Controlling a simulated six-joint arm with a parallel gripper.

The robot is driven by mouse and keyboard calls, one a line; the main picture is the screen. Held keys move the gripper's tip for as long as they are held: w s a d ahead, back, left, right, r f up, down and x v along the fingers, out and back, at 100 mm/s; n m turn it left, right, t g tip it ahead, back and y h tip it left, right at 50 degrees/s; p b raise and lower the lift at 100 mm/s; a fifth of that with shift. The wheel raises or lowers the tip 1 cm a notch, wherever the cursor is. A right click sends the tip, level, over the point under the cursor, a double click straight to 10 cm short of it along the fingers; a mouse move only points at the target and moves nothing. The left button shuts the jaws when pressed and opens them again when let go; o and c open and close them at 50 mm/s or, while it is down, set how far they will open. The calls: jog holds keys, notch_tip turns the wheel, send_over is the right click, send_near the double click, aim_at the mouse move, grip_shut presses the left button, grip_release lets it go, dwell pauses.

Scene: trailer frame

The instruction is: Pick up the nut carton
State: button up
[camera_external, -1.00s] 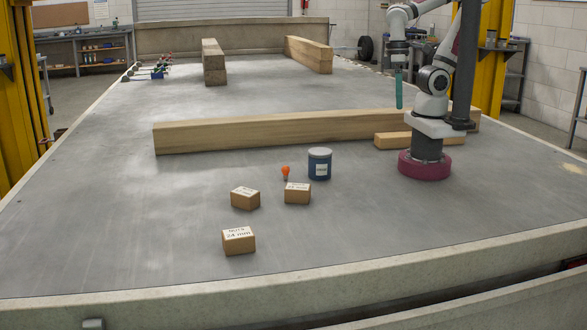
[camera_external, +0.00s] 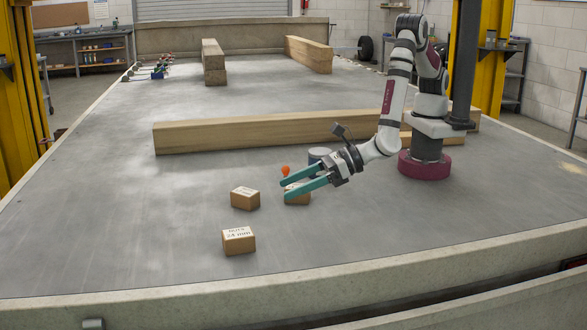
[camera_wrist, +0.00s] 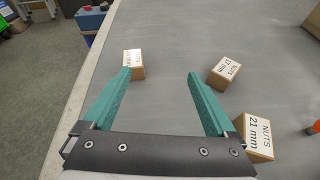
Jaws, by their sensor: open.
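Three small brown nut cartons with white labels stand on the grey trailer bed. The front one, marked 24 mm (camera_external: 238,242), is also in the wrist view (camera_wrist: 136,62), where my left fingertip overlaps its lower edge. The 17 mm carton (camera_wrist: 224,74) is right of the fingers in the wrist view and shows in the external view (camera_external: 245,199). The 21 mm carton (camera_wrist: 257,140) lies beside my right finger; in the external view it (camera_external: 298,199) is partly hidden behind the fingers. My gripper (camera_external: 284,190) is open and empty, its green fingers (camera_wrist: 160,73) spread above the bed.
An orange-tipped object (camera_external: 285,170) and a canister (camera_external: 318,153), partly hidden by my gripper, are behind the cartons. A long wooden beam (camera_external: 250,133) lies across the bed. The bed's pale edge (camera_wrist: 85,85) runs along the left of the wrist view. Open bed lies around the front carton.

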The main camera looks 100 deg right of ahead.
aim_at(248, 231)
jog(key=a+f+n+y, duration=0.1)
jog(key=a, duration=0.1)
jog(key=a+f+n+y, duration=0.1)
jog(key=a+f, duration=0.1)
jog(key=shift+s+a+f+n, duration=0.2)
jog(key=shift+a+n, duration=0.05)
jog(key=shift+n, duration=0.15)
jog(key=x, duration=0.8)
jog(key=shift+w+f, duration=0.1)
jog(key=shift+w, duration=0.15)
jog(key=x, duration=0.6)
jog(key=shift+w+r, duration=0.2)
jog(key=shift+r, duration=0.05)
grip_shut()
